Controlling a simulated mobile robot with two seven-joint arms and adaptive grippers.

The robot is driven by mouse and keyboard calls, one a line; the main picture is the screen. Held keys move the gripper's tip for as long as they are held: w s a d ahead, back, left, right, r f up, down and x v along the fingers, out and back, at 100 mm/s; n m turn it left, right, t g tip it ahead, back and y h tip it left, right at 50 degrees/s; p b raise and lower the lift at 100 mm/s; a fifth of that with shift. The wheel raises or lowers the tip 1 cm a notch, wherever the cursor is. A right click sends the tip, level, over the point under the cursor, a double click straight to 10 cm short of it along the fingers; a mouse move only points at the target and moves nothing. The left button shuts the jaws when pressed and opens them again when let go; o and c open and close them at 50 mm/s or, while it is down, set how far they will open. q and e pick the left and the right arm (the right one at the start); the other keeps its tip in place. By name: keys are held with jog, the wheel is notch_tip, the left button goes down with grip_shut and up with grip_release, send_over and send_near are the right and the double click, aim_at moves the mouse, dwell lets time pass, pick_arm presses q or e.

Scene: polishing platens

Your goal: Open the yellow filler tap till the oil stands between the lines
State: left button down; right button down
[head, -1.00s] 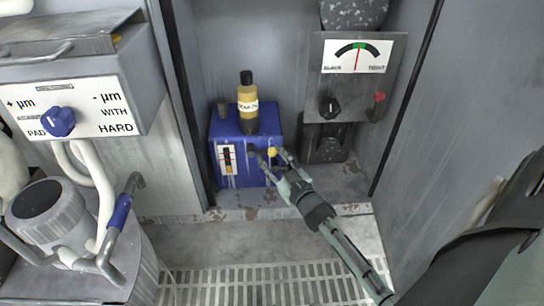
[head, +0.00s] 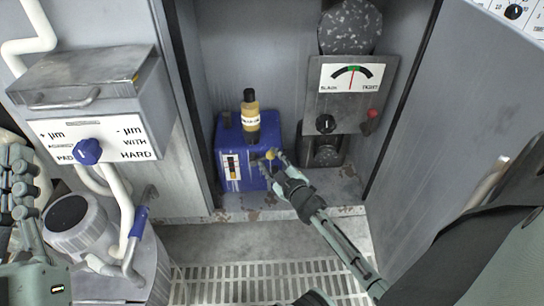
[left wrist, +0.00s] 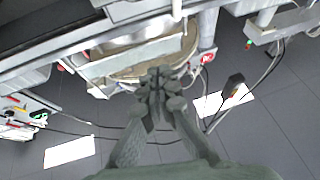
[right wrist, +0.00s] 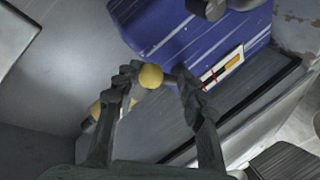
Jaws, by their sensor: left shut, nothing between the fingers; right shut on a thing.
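A blue oil tank (head: 264,180) stands in the recess, with an amber bottle (head: 251,122) upright on top. The yellow filler tap (head: 271,155) is on its front; it shows as a yellow ball in the right wrist view (right wrist: 151,76). My right gripper (head: 274,160) is shut on the tap, a finger on each side (right wrist: 155,80). A white sight gauge (head: 231,167) sits left of the tap. The right wrist view shows amber and red marks on the gauge (right wrist: 222,68); I cannot tell the exact level. My left gripper (left wrist: 160,76) is shut and empty, far left in the head view (head: 17,160).
A dial panel (head: 351,80) with a black knob and red lever hangs right of the tank. A grey box with a blue knob (head: 88,151) is left of the recess. A drum with a blue-handled pipe (head: 139,222) stands below it. A grated floor (head: 240,280) lies in front.

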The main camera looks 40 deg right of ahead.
jog(key=shift+w+a+r+p, duration=0.1)
jog(key=shift+a+r+p, duration=0.1)
jog(key=shift+a+p, duration=0.15)
pick_arm(q)
jog(key=shift+w+a+f+g+y, duration=0.15)
jog(key=shift+w+f+g, duration=0.1)
jog(key=shift+f+g, duration=0.45)
jog(key=shift+w+d+f+g+y, duration=0.1)
jog(key=shift+w+f+g+y, duration=0.2)
jog(key=shift+f, duration=0.65)
jog(key=shift+w+a+f+g+y, duration=0.1)
jog(key=shift+w+f+g, duration=0.15)
jog(key=shift+f+g, duration=0.5)
pick_arm(e)
jog(key=shift+a+n, duration=0.1)
jog(key=shift+n, duration=0.3)
pick_arm(q)
jog(key=shift+f, duration=0.1)
pick_arm(e)
jog(key=c, duration=0.8)
grip_release()
jog(key=shift+w+f, duration=0.1)
pick_arm(q)
jog(key=shift+w, duration=0.1)
pick_arm(e)
jog(key=shift+s, duration=0.2)
jog(key=shift+s, duration=0.35)
jog(key=v, duration=1.1)
jog(key=shift+r, duration=0.35)
